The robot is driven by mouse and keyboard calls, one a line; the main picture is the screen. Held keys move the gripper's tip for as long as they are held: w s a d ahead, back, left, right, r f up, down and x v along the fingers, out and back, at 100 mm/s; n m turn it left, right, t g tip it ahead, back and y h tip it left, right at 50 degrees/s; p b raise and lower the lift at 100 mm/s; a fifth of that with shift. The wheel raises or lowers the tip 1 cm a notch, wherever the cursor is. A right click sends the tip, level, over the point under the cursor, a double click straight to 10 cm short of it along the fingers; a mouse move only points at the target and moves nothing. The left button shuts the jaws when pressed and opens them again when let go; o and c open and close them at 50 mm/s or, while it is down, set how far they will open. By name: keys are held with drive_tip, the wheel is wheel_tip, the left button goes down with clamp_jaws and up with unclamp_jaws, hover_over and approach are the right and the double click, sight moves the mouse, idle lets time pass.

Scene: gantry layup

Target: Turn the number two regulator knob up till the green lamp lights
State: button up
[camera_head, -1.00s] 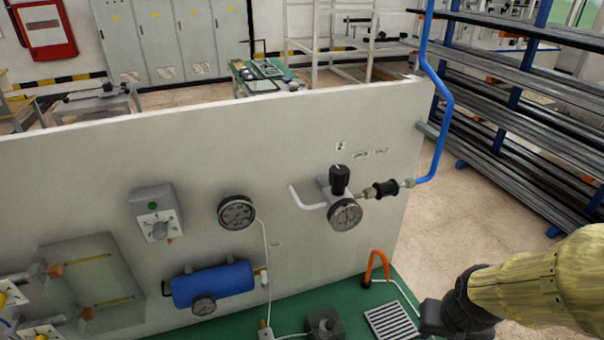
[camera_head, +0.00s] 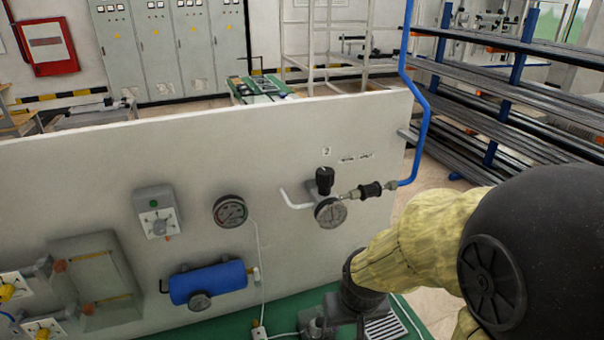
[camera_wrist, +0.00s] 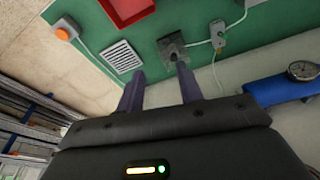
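The regulator's black knob (camera_head: 324,181) sits on top of the regulator on the upright white panel, below a "2" label (camera_head: 326,151). A round gauge (camera_head: 330,212) is just under the knob. A small green lamp-like dot (camera_head: 153,204) is on a grey box (camera_head: 144,194) to the left; whether it is lit I cannot tell. My gripper is low in front of the panel, below the regulator and apart from the knob. In the wrist view my gripper (camera_wrist: 160,70) has its two fingers spread with nothing between them, facing the green bench top. The knob is not in the wrist view.
A blue hose (camera_head: 423,120) rises right of the regulator. A large gauge (camera_head: 230,211) and blue cylinder (camera_head: 208,283) are on the panel. On the green bench (camera_wrist: 90,25) are a grey block (camera_wrist: 173,45), a grille (camera_wrist: 120,57) and a red tray (camera_wrist: 125,8). Pipe racks stand right.

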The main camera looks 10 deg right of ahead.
drive_tip(key=shift+a, duration=0.25)
drive_tip(key=o, duration=0.5)
drive_tip(key=shift+r, duration=0.2)
drive_tip(key=shift+n+g, duration=0.4)
drive_tip(key=shift+n, duration=0.4)
drive_tip(key=w+r+p, duration=0.2)
drive_tip(key=w+r, duration=0.3)
drive_tip(key=r, duration=0.1)
drive_tip(key=w+r+p, duration=0.3)
drive_tip(key=w+r, duration=0.2)
drive_tip(key=w+r+p, duration=0.3)
drive_tip(key=w+r, duration=0.2)
drive_tip(key=r, duration=0.1)
drive_tip(key=shift+r, duration=0.3)
drive_tip(key=shift+n+g, duration=0.3)
drive_tip(key=shift+n, duration=0.3)
drive_tip(key=w+r, duration=0.3)
drive_tip(key=r, duration=0.1)
drive_tip(key=w+r, duration=0.3)
drive_tip(key=shift+w+r, duration=0.3)
drive_tip(key=shift+r, duration=0.05)
wheel_tip(320, 180, up, 12)
drive_tip(key=n+g, duration=0.1)
drive_tip(key=n, duration=0.1)
hover_over(328, 174)
drive_tip(key=w, duration=0.2)
drive_tip(key=shift+s+a, duration=0.15)
drive_tip(key=shift+s, duration=0.1)
